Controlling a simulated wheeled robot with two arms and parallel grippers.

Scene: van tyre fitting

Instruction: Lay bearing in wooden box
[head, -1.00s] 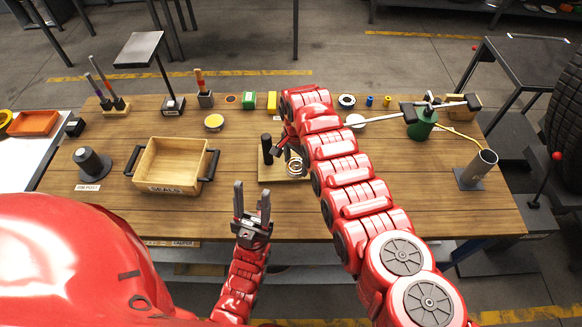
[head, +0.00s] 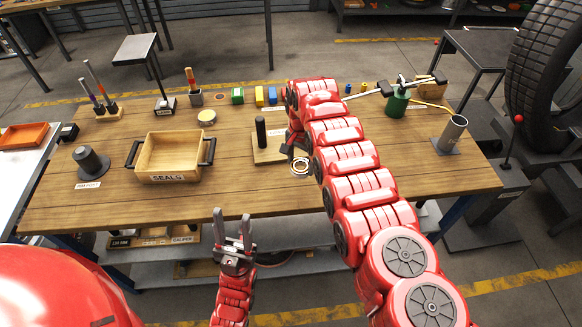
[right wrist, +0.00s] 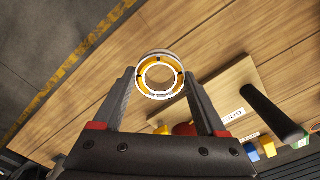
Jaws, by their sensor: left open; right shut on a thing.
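The bearing (head: 300,168) is a ring with a bright metal rim. In the right wrist view the bearing (right wrist: 159,76) shows an orange inner band and sits between the fingertips. My right gripper (head: 297,152) is shut on it, just in front of the post board; its height above the table is hard to tell. The wooden box (head: 168,178), labelled SEALS, stands to the left on the table. It has black side handles and its visible floor looks empty. My left gripper (head: 234,240) is open and empty at the table's front edge.
A wooden board with a black post (head: 261,132) lies between the box and my right arm. A black cone-shaped part (head: 90,162) stands left of the box. A round tin (head: 207,117) is behind it. Bare tabletop lies between box and board.

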